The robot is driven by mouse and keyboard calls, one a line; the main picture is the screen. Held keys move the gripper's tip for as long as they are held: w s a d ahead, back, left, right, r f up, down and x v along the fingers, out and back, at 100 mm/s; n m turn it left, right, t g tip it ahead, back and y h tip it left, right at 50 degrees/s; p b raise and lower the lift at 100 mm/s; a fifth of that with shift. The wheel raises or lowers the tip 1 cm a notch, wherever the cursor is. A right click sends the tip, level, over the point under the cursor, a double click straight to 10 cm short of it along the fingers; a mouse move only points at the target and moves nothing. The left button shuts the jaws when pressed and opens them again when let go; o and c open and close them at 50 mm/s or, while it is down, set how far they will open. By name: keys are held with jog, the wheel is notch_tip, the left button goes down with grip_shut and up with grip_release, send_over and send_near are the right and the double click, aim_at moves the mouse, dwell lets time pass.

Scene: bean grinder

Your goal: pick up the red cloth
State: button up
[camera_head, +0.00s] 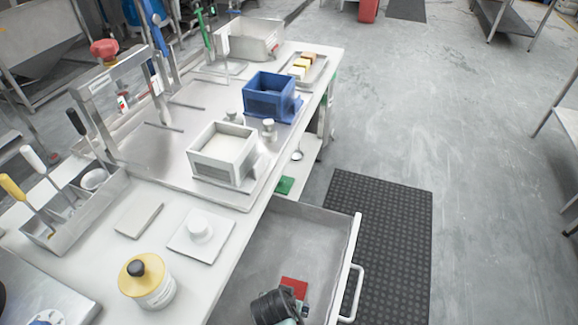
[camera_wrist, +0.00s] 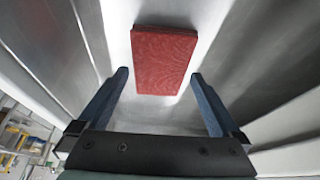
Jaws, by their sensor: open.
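The red cloth (camera_head: 294,286) is a flat, folded rectangle lying in the open metal drawer (camera_head: 318,226) at the bottom of the head view. In the wrist view the red cloth (camera_wrist: 163,60) lies ahead of the fingertips, roughly centred between them. My gripper (camera_wrist: 160,80) is open and empty, with one blue finger on each side. In the head view my gripper (camera_head: 303,305) is inside the drawer area, close to the cloth's near edge. My arm hides part of the drawer there. I cannot tell the exact height of the fingers above the drawer floor.
The drawer's front wall and handle (camera_head: 357,292) stand to the right. The workbench on the left holds a yellow-lidded jar (camera_head: 147,283), a white box (camera_head: 224,154) and a blue box (camera_head: 269,95). A green item (camera_head: 285,185) lies on a lower shelf. A black mat (camera_head: 385,235) covers the floor.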

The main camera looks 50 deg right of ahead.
jog(key=shift+x, duration=0.85)
jog(key=c, duration=1)
jog(key=shift+r, duration=0.1)
